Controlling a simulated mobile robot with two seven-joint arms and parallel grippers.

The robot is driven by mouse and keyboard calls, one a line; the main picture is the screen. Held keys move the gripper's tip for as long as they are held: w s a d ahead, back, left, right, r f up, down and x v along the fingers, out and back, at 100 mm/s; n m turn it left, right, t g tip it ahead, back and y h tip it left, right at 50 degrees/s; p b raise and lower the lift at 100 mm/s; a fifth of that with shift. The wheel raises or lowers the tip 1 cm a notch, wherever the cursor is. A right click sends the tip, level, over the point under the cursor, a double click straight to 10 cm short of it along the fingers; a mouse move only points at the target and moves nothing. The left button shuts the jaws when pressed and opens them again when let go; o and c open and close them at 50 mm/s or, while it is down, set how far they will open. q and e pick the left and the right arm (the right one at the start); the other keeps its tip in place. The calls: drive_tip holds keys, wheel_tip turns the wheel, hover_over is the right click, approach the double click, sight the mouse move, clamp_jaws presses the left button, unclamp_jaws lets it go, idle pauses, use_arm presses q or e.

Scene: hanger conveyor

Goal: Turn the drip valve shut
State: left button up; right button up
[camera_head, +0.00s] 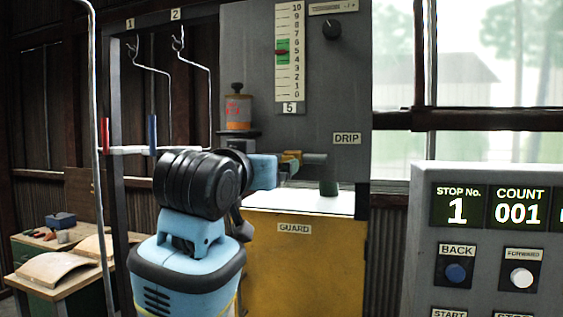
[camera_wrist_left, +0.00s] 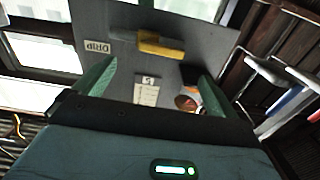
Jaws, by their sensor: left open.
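In the left wrist view, which is upside down, the valve (camera_wrist_left: 160,45) shows as a yellow bar lying crosswise ahead of the fingers. My left gripper (camera_wrist_left: 158,71) is open and empty, with green fingers spread either side of the view. The valve appears beyond the fingertips, apart from them. In the head view my left arm and wrist partly cover the valve area. My right gripper is not in view.
An oil jar (camera_head: 238,112) stands left of the valve. A level gauge (camera_head: 290,52) is above it. The yellow guard (camera_head: 305,262) is below. Hangers (camera_head: 170,80) and a white rail with red and blue handles are at left. A control box (camera_head: 480,170) stands at right.

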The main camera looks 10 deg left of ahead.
use_arm(q)
drive_tip(key=w, duration=0.8)
drive_tip(key=shift+c, duration=0.3)
drive_tip(key=c, duration=1.3)
drive_tip(key=shift+c, duration=0.2)
